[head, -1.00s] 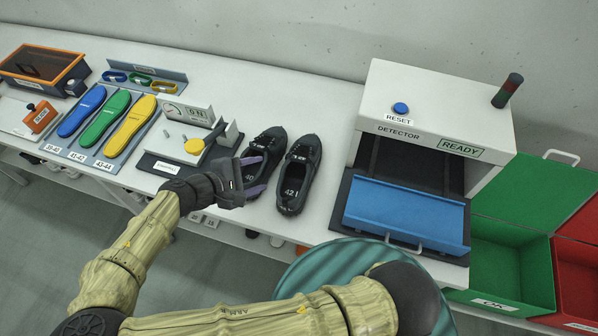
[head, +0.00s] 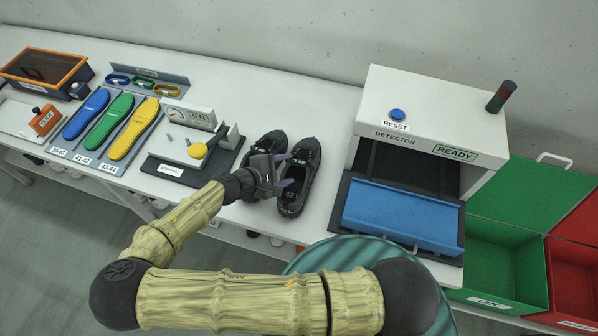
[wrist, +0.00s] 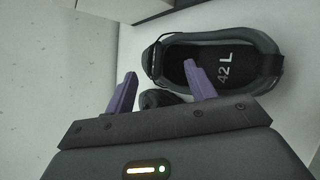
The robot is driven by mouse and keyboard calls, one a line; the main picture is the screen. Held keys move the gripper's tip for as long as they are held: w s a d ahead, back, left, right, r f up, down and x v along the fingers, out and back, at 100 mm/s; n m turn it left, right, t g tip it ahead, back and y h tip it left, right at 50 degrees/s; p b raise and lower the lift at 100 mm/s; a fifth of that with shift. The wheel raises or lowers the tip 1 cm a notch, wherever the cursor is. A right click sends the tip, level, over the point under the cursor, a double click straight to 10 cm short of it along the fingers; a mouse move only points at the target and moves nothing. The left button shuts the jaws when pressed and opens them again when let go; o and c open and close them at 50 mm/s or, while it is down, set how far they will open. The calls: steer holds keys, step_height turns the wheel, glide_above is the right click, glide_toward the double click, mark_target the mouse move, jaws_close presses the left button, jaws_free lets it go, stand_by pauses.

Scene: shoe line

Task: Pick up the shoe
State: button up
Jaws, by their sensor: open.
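Two black shoes stand side by side on the white table in the head view, a left one (head: 268,141) and a right one (head: 306,158). My gripper (head: 286,169) is open, with its purple fingers over the right shoe; my wrist hides part of the left one. In the wrist view a shoe marked "42 L" (wrist: 262,52) lies beyond the fingers (wrist: 160,76). The right finger there overlaps its opening, and the left finger is beside it. I cannot tell whether the fingers touch it. Nothing is held.
A detector (head: 432,110) with a blue ramp (head: 402,217) stands right of the shoes. A gauge stand (head: 190,150) and coloured insoles (head: 108,120) are at left. Green (head: 507,265) and red (head: 575,270) bins are at far right. The table behind the shoes is clear.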

mark_target(296, 165)
steer(key=shift+x, duration=0.85)
steer(key=shift+w+d+p, duration=0.2)
steer(key=shift+d+p, duration=0.05)
steer(key=shift+p, duration=0.15)
steer(key=p+x, duration=0.2)
steer(key=x, duration=0.2)
steer(key=shift+w+p, duration=0.15)
steer(key=shift+p, duration=0.2)
steer(key=shift+w+d+f, duration=0.1)
steer(key=shift+f, duration=0.15)
jaws_close()
